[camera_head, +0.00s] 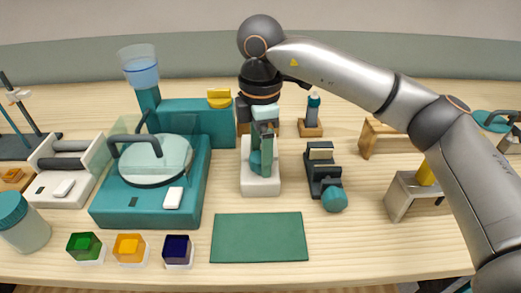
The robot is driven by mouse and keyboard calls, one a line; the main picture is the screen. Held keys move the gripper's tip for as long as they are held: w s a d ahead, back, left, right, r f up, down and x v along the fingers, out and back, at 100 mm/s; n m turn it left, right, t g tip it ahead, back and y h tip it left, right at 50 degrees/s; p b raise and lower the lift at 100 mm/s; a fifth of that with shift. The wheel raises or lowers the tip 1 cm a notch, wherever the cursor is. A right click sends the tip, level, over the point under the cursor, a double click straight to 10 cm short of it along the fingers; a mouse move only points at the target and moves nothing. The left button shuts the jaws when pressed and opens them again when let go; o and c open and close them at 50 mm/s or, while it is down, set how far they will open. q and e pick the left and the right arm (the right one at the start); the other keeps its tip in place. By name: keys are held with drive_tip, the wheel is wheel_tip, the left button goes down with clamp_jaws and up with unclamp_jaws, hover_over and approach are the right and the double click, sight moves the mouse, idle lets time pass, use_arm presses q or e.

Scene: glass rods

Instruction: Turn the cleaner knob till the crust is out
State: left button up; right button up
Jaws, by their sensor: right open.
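My right gripper (264,150) points straight down over a white block (261,186) near the middle of the table, with its jaws open. A teal rounded part (255,163), which looks like a knob, is at the fingers above this block and is partly hidden by them. I cannot tell whether the fingers touch it. A dark device (322,170) with a teal ball (334,199) at its front stands to the right. No crust can be made out. My left gripper is out of view.
A teal machine (110,205) with a round glass plate stands left. A green mat (260,237) lies bare in front. Green (84,245), orange (130,247) and dark blue (177,250) pots line the front left. Wooden stands (380,138) are at right, under my arm.

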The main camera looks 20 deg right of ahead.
wheel_tip(320, 180, up, 12)
drive_tip(key=p, duration=0.2)
drive_tip(key=shift+r, duration=0.2)
drive_tip(key=shift+s+f, duration=0.1)
idle(0.3)
